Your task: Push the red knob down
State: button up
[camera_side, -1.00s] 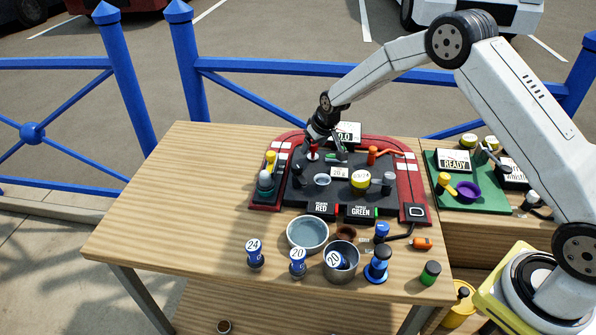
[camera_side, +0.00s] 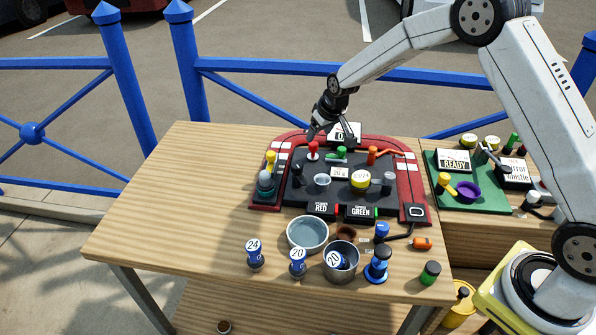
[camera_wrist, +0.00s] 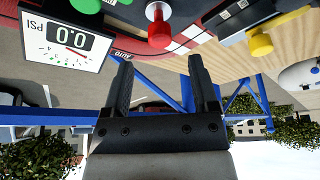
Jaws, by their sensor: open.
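The red knob (camera_side: 313,146) stands upright on the dark panel with the red border (camera_side: 408,190), near its back left. In the wrist view the red knob (camera_wrist: 159,33) shows at the top on a pale metal stem, beyond the fingertips. My gripper (camera_side: 325,130) is just above and behind the knob in the side view, apart from it. In the wrist view my gripper (camera_wrist: 160,65) has its two dark fingers spread with nothing between them. The gauge sign (camera_wrist: 66,38) reads 0.0 PSI in the wrist view.
A green handle (camera_side: 337,153) and an orange-red lever (camera_side: 378,153) stand to the right of the knob. A yellow knob (camera_side: 270,158) is to its left. Bowls, including a grey-blue one (camera_side: 307,235), and numbered blue pieces stand in front. The table's left side is clear.

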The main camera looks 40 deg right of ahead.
jog(key=shift+v, duration=1.05)
jog(key=shift+s, duration=0.1)
jog(key=s+a+r+g, duration=0.1)
jog(key=s+a, duration=0.1)
jog(key=s, duration=1.2)
jog(key=s+a+r, duration=0.1)
jog(key=s+a, duration=0.1)
jog(key=s, duration=1.3)
jog(key=shift+r+g, duration=0.3)
jog(key=shift+g, duration=0.1)
